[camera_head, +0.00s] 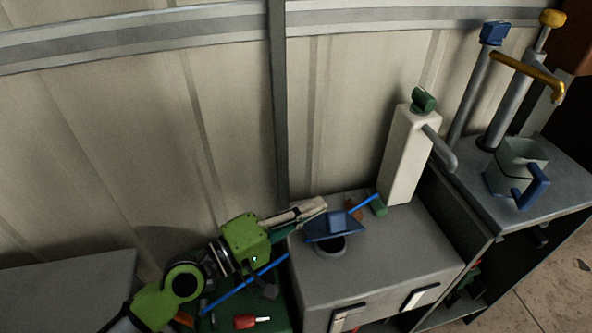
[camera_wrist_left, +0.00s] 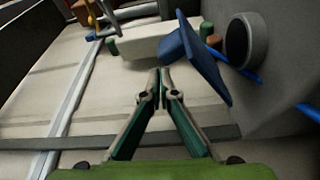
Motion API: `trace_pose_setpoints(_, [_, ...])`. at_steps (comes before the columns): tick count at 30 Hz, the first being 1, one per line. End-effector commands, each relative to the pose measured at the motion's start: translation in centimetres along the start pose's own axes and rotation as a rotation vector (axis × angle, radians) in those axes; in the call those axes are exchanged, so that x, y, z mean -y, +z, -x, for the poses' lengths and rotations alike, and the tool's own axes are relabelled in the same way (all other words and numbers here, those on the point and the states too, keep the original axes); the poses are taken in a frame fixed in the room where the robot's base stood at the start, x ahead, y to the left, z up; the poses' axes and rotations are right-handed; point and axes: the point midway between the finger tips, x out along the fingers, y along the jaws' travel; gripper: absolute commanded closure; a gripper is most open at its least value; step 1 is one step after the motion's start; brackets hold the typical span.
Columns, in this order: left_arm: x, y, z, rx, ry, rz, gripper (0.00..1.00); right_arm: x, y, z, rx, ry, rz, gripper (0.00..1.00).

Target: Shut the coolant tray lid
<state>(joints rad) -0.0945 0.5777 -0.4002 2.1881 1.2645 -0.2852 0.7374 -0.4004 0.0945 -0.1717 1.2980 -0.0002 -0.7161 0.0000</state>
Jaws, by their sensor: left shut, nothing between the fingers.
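A dark blue flat lid (camera_head: 337,225) stands tilted up beside a round grey tray (camera_head: 331,248) on the grey cabinet top. In the left wrist view the lid (camera_wrist_left: 203,65) shows as a blue slab leaning away from the grey round tray (camera_wrist_left: 246,40), whose opening is uncovered. My left gripper (camera_head: 323,204) is shut and empty, just behind the lid. In the left wrist view its fingertips (camera_wrist_left: 161,72) meet in front of the lid's outer side; I cannot tell whether they touch it. My right gripper is not in view.
A thin blue rod (camera_head: 367,204) runs behind the lid. A white post (camera_head: 404,155) with a green cap and grey spout stands at the back right. A small green cylinder (camera_head: 379,206) is near its foot. The cabinet top (camera_head: 400,247) is clear at front right.

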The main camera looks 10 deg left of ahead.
Motion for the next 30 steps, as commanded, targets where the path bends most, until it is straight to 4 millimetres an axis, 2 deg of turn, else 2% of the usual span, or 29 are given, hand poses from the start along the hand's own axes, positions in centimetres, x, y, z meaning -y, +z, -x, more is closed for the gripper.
trace_pose_setpoints(12, [1.6,2.5,0.9,0.002,0.0,0.0,1.0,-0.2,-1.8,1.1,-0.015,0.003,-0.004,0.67])
trace_pose_setpoints(30, [2.1,3.1,1.0,0.002,0.002,0.002,1.0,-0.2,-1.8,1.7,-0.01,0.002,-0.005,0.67])
